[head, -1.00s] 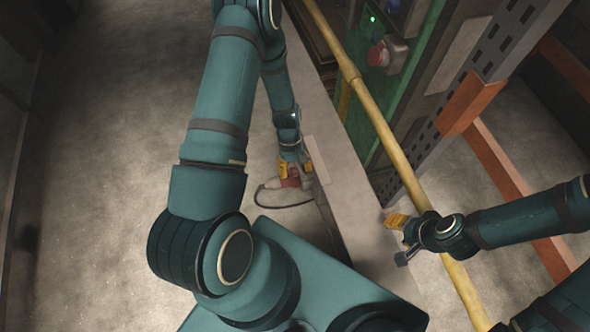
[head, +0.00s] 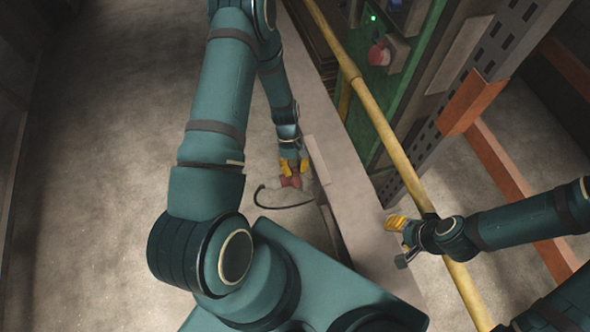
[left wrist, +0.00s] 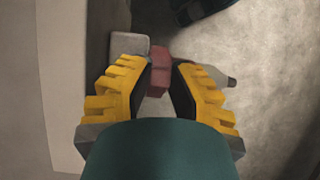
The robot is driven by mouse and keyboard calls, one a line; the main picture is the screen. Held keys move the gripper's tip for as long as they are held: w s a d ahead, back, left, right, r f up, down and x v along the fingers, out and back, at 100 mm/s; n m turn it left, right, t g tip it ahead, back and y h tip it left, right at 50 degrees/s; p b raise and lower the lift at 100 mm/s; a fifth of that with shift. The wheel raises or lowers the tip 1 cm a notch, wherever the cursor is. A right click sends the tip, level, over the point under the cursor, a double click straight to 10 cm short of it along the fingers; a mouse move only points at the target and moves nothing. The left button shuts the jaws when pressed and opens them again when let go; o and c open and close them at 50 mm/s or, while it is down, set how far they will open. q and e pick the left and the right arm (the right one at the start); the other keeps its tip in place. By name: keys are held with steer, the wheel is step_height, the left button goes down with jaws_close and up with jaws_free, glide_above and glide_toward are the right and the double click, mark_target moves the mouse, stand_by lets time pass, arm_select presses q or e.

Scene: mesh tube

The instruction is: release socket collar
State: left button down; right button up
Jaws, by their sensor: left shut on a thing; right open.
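The red socket collar (head: 291,181) sits on a pale plug-like body (head: 307,186) low beside the long grey beam. My left gripper (head: 292,168) comes down on it from above, with yellow fingers. In the left wrist view the red collar (left wrist: 158,72) lies between the dark finger pads, and the gripper is shut on it. A pale tapered part (left wrist: 208,74) shows to its right and a grey block (left wrist: 129,46) to its left. The fingers hide part of the collar. My right gripper (head: 395,223) is open and empty beside the yellow pipe.
A black cable (head: 285,206) curves below the collar. The grey beam (head: 335,165) runs close on the right. A yellow pipe (head: 375,115), a green panel with a red button (head: 379,54) and an orange rack bar (head: 500,175) stand further right. The floor at left is clear.

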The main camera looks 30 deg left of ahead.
arm_select(q)
steer(key=shift+w+a+f+g+b, duration=0.1)
steer(key=shift+w+a+g+b, duration=0.05)
steer(key=shift+g+b, duration=0.15)
steer(key=c, duration=0.9)
jaws_free()
steer(key=shift+o, duration=0.2)
steer(key=v, duration=1.2)
steer(key=shift+a, duration=0.3)
